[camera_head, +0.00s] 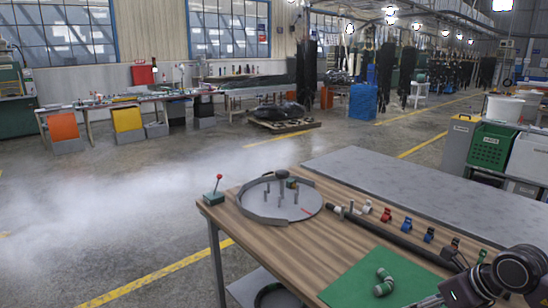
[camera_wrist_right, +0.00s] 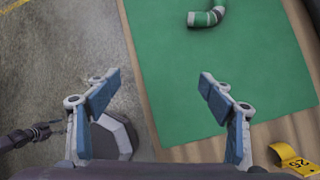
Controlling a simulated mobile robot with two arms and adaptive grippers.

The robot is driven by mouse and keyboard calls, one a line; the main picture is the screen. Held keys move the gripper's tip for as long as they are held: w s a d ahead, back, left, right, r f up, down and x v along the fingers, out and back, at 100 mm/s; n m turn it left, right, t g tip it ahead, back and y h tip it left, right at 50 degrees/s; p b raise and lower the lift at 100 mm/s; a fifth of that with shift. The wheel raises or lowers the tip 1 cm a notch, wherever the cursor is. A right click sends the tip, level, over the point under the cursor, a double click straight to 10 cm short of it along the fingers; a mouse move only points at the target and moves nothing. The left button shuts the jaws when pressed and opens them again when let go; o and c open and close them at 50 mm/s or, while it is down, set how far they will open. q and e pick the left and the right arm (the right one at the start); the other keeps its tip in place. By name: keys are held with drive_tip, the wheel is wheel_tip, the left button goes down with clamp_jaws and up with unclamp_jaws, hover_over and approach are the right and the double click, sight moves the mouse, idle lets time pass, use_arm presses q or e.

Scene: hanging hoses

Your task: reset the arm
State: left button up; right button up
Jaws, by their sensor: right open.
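My right arm comes in at the lower right of the head view, over the table's front corner. In the right wrist view my right gripper (camera_wrist_right: 158,95) is open, its two blue-padded fingers wide apart with nothing between them. It is above the table edge and the green mat (camera_wrist_right: 190,85). A curved green-and-grey hose piece (camera_wrist_right: 207,17) lies on the mat beyond the fingers, apart from them. The hose piece also shows in the head view (camera_head: 383,282).
The wooden table (camera_head: 290,240) bears a round grey tray (camera_head: 280,210) with upright pegs, a long black rod (camera_head: 395,238) and several small coloured clamps. A red-knobbed lever box (camera_head: 214,197) stands at its left corner. A yellow tag (camera_wrist_right: 293,158) shows at lower right. Floor left of the table is clear.

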drive_tip(key=a+r+t+y, duration=0.1)
drive_tip(key=a+r+y, duration=0.25)
drive_tip(key=a, duration=0.45)
drive_tip(key=a+r+t+y, duration=0.15)
drive_tip(key=a+y, duration=0.25)
drive_tip(key=a, duration=0.5)
wheel_tip(320, 180, up, 11)
drive_tip(key=a+m+t+y, duration=0.1)
drive_tip(key=a+m+t, duration=0.1)
drive_tip(key=m+t, duration=0.85)
drive_tip(key=s+d+f+m+g+h, duration=0.25)
drive_tip(key=d+f+m+h, duration=1.15)
drive_tip(key=m, duration=0.8)
drive_tip(key=s+a+f+m+g, duration=0.2)
drive_tip(key=s+f+m+g, duration=0.3)
drive_tip(key=s+f, duration=0.75)
drive_tip(key=s+a+f+g+y, duration=0.1)
drive_tip(key=s+a+f+g, duration=0.25)
drive_tip(key=s, duration=0.35)
drive_tip(key=s+a+f+g+y, duration=0.1)
drive_tip(key=s+a+f+g, duration=0.1)
drive_tip(key=s+f+g, duration=0.35)
wheel_tip(320, 180, down, 23)
drive_tip(key=s, duration=0.3)
drive_tip(key=s+d+f, duration=0.3)
drive_tip(key=s+f, duration=1.4)
drive_tip(key=shift+s+g, duration=0.15)
drive_tip(key=shift+g, duration=0.2)
